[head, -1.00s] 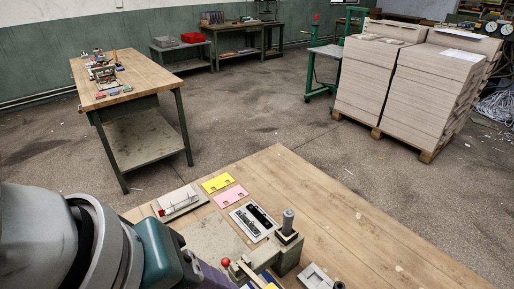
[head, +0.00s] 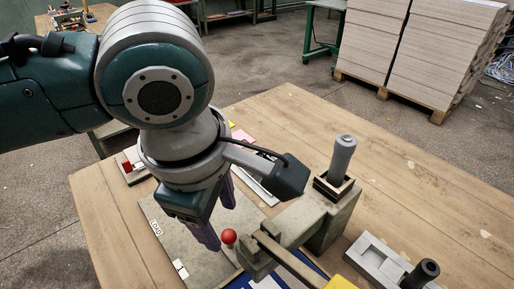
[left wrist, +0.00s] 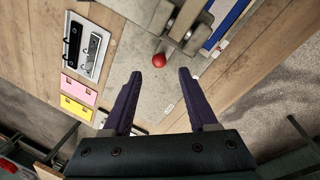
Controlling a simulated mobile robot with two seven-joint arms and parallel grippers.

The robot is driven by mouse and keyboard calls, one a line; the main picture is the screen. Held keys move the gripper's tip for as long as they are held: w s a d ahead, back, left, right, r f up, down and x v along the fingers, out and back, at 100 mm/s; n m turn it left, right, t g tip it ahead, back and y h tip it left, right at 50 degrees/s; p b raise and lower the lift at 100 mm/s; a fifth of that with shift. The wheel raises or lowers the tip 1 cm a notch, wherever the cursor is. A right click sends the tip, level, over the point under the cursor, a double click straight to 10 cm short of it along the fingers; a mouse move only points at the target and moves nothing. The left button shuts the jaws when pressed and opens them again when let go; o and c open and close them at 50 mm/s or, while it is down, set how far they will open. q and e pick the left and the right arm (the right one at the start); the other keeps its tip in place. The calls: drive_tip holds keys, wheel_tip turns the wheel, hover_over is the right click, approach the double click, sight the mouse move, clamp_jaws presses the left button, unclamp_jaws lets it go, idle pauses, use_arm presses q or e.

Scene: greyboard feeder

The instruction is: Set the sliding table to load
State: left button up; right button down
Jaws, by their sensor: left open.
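A grey sliding plate (head: 165,245) lies on the wooden bench, with a "LOAD" label (head: 156,228) along its left edge. A red ball knob (head: 229,236) stands at the plate's right side, beside a grey bar mechanism. My left gripper (head: 221,226), with purple fingers, is open and empty above the plate, close to the knob. In the left wrist view the red knob (left wrist: 158,60) appears between and just beyond the spread fingertips (left wrist: 160,74); I see no contact. Part of the plate is hidden behind my arm. My right gripper does not show.
A grey post with a cylindrical handle (head: 343,155) stands right of the knob. A grey tray (head: 375,262) with a black knob is further right. Yellow card (left wrist: 76,108), pink card (left wrist: 78,90) and a slotted plate (left wrist: 94,52) lie beside the plate.

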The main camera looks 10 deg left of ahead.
sight(226, 234)
use_arm(q)
drive_tip(key=f, duration=0.2)
drive_tip(key=w+f+b, duration=0.1)
drive_tip(key=f, duration=0.2)
drive_tip(key=shift+f, duration=0.1)
clamp_jaws()
idle(0.3)
idle(1.0)
